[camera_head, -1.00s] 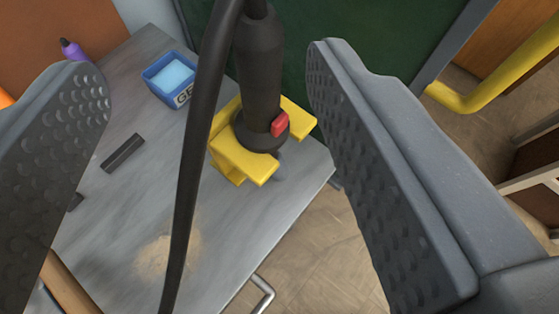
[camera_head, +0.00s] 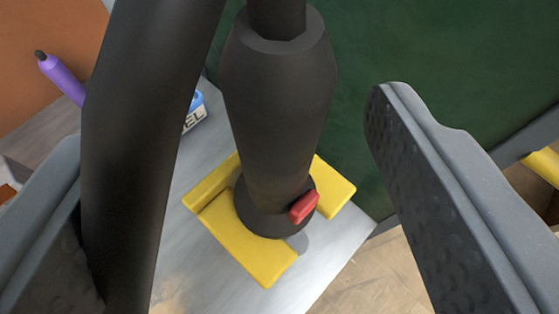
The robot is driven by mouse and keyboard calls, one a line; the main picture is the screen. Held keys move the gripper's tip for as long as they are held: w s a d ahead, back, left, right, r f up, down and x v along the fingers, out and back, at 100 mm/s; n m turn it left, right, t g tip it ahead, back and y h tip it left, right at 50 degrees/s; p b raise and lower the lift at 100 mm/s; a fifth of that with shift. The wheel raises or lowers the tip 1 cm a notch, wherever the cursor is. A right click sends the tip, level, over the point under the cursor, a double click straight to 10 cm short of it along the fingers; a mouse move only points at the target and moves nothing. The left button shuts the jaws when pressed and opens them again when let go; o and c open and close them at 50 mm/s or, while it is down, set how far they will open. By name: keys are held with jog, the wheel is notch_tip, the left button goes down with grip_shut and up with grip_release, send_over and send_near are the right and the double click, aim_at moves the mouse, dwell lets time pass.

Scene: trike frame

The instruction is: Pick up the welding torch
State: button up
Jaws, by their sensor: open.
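The welding torch (camera_head: 275,115) has a black handle with a red trigger (camera_head: 304,207). It stands upright in a yellow holder (camera_head: 245,240) at the edge of a grey metal table. Its nozzle end is hidden below the holder. My gripper (camera_head: 235,150) is open, with one dimpled finger at each side of the picture. The torch handle shows between the fingers, with a clear gap to the right finger. A thick black cable (camera_head: 145,130) hangs close to the camera and covers part of the left finger.
The grey table top (camera_head: 205,270) lies below. A blue tub (camera_head: 196,110) marked with letters is partly behind the cable. A purple marker-like thing (camera_head: 62,77) is at the upper left. A dark green panel (camera_head: 440,50) stands behind, and a yellow tube (camera_head: 544,165) is at the right.

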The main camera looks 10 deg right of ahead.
jog(key=shift+b+x, duration=0.35)
jog(key=shift+x, duration=2.35)
jog(key=shift+s+d, duration=0.1)
jog(key=shift+d, duration=0.05)
jog(key=c, duration=1.1)
